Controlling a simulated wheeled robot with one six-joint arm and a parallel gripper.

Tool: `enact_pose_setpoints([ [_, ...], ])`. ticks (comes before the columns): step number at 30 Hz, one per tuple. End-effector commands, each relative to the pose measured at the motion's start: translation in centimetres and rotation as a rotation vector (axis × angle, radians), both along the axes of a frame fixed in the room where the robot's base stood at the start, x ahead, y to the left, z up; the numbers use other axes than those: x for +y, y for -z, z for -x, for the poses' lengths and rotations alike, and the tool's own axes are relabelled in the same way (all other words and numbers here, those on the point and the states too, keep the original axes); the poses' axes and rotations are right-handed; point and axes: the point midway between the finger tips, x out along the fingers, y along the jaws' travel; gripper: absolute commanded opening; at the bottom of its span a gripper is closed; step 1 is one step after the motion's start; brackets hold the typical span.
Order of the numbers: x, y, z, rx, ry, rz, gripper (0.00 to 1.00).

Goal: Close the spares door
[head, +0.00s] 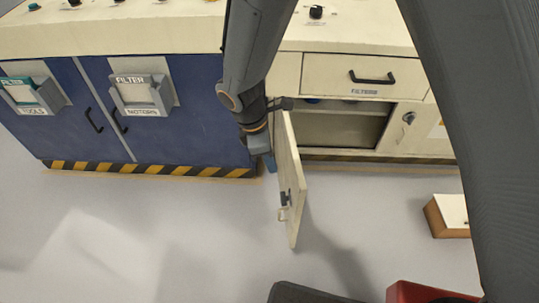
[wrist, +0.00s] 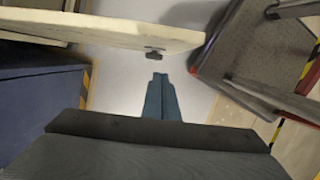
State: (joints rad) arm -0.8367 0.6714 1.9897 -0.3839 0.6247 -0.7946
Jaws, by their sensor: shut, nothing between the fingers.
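The cream door (head: 288,165), which I take as the spares door, stands swung open from the cream cabinet and points out over the floor. A dark handle (head: 284,198) sits near its free edge. The shelf compartment (head: 340,128) to its right is uncovered. No label on the door is readable. My gripper (head: 269,162) is low beside the door's left side, near the hinge end; contact cannot be told. In the wrist view, my gripper (wrist: 160,82) shows its blue fingers together and empty. The door (wrist: 125,30) crosses the upper left there, with its dark knob (wrist: 154,54) just beyond the fingertips.
Blue cabinet doors (head: 160,110) with filter bins stand left of my gripper. A filters drawer (head: 360,77) is above the compartment, and a key panel (head: 407,125) is right of it. A wooden box (head: 448,217) and red object (head: 425,292) are at right. Floor below left is clear.

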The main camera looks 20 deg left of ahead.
Motion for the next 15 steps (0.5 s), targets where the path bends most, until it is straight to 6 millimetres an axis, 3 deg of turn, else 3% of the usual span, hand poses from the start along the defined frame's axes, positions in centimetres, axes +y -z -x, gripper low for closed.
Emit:
enact_pose_setpoints([
  [6,-1.0,4.3,-0.4,0.002,0.003,0.001,0.0],
  [15,-4.3,4.1,-1.7,0.0,0.004,-0.001,0.0],
])
